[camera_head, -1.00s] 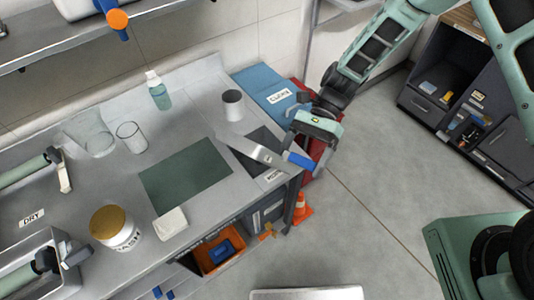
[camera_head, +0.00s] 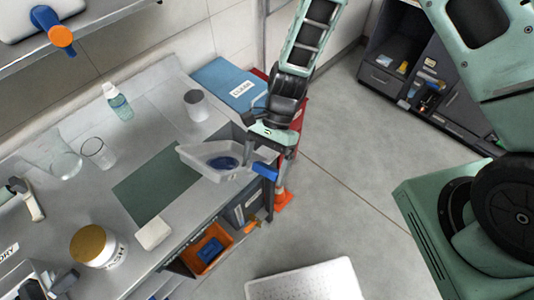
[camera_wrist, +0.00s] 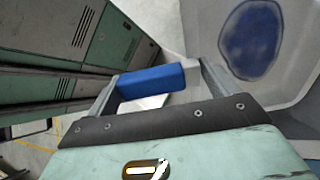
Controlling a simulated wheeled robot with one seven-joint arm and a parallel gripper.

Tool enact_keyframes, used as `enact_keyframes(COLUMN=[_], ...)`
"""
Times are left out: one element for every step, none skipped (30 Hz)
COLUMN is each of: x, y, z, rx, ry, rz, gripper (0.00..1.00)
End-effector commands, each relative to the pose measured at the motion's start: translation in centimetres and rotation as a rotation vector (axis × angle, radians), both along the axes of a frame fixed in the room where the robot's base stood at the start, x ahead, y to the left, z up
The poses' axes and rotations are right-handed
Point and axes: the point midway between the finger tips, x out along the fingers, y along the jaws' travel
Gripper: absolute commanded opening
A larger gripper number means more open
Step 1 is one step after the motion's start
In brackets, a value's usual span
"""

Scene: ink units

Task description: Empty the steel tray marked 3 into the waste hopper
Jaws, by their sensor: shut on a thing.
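My gripper (camera_head: 262,152) is shut on the blue handle (camera_head: 265,171) of a pale steel tray (camera_head: 195,155), above the right end of the bench. The tray's inside faces the camera, and a dark blue puddle of ink (camera_head: 223,162) lies in it. The wrist view shows the blue handle (camera_wrist: 152,80) between my fingers and the tray (camera_wrist: 294,35) at the right with the blue puddle (camera_wrist: 252,40). No number on the tray is readable. A red object (camera_head: 298,112) stands partly hidden behind my arm; I cannot tell if it is the waste hopper.
A blue lidded box (camera_head: 218,80) with a label stands beyond the bench. The bench holds a white cup (camera_head: 196,105), a bottle (camera_head: 118,103), glass beakers (camera_head: 98,153), a green mat (camera_head: 158,188) and a gold-lidded jar (camera_head: 92,245). An orange cone (camera_head: 283,200) stands on open floor.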

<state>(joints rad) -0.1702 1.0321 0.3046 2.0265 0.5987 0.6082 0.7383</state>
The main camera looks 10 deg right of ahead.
Motion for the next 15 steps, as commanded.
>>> enact_keyframes(x=[-0.4, -0.6, -0.9, -1.0, -1.2, -1.4, -1.5, -1.7, -1.9, -2.0, -2.1, -2.3, -2.4, -2.6, -2.7], y=[0.3, 0.4, 0.5, 0.7, 0.8, 0.9, 1.0, 1.1, 1.2, 1.3, 1.4, 1.5, 1.6, 1.7, 1.8], z=[-0.4, -0.6, -0.9, -1.2, -1.4, -1.7, -1.9, -2.2, -2.4, -2.6, -2.8, -3.2, -3.4, -3.6, -3.9], rx=[-0.017, -0.028, -0.042, -0.053, -0.063, -0.076, -0.086, -0.097, -0.110, -0.121, -0.131, -0.144, -0.153, -0.164, -0.177], ry=[-0.025, -0.042, -0.062, -0.077, -0.092, -0.112, -0.129, -0.144, -0.163, -0.178, -0.194, -0.213, -0.228, -0.243, -0.263], rz=[0.005, 0.004, 0.004, 0.004, 0.003, 0.004, 0.004, 0.005, 0.004, 0.004, 0.003, 0.004, 0.004, 0.005, 0.004], gripper=[0.64, 0.64, 0.64, 0.64, 0.64, 0.64, 0.64, 0.64, 0.64, 0.64, 0.64, 0.64, 0.64, 0.64, 0.64])
